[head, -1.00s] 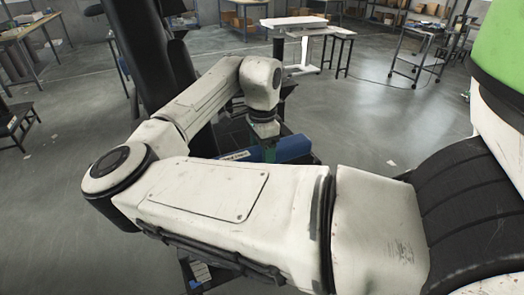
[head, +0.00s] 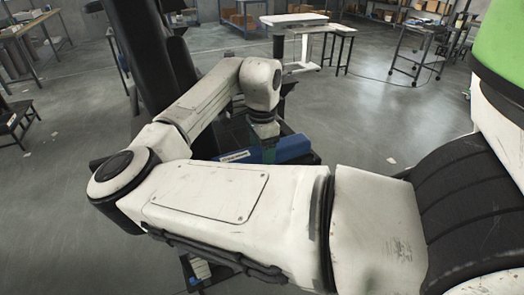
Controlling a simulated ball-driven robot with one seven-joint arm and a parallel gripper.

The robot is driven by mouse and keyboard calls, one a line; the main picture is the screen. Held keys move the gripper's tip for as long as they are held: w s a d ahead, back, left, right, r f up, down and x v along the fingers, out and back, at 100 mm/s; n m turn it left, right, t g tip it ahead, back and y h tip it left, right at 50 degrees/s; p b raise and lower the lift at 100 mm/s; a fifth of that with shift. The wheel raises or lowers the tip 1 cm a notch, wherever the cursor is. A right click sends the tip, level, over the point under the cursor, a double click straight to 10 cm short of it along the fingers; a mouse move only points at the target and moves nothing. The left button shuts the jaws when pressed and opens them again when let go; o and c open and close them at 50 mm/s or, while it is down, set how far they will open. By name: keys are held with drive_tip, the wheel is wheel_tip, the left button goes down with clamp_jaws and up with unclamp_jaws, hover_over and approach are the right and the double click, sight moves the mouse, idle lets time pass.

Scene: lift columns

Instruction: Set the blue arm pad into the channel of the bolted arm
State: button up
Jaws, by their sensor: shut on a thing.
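The blue arm pad (head: 294,148) is a long blue block, seen beyond my forearm near the middle of the head view. My gripper (head: 268,150) points down at the pad and is shut on it; the fingertips are mostly hidden. A pale label strip (head: 235,156) shows to the left of the gripper. The pad lies close over dark parts beside the tall black column (head: 152,60). The channel of the bolted arm cannot be made out, and I cannot tell whether the pad touches it.
My own arm covers much of the middle and lower view. A white-topped table (head: 294,20) stands behind, with a wheeled cart (head: 418,50) to its right. A dark stool (head: 16,120) is at the left edge. The grey floor (head: 410,120) at right is open.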

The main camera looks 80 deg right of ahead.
drive_tip(key=shift+f, duration=0.5)
idle(0.8)
drive_tip(key=o, duration=1.5)
drive_tip(key=shift+c, duration=0.2)
drive_tip(key=shift+o, duration=0.2)
drive_tip(key=shift+r+p, duration=1.05)
drive_tip(key=shift+p, duration=0.2)
drive_tip(key=shift+r+p, duration=2.2)
drive_tip(key=shift+r, duration=0.3)
drive_tip(key=shift+f, duration=0.1)
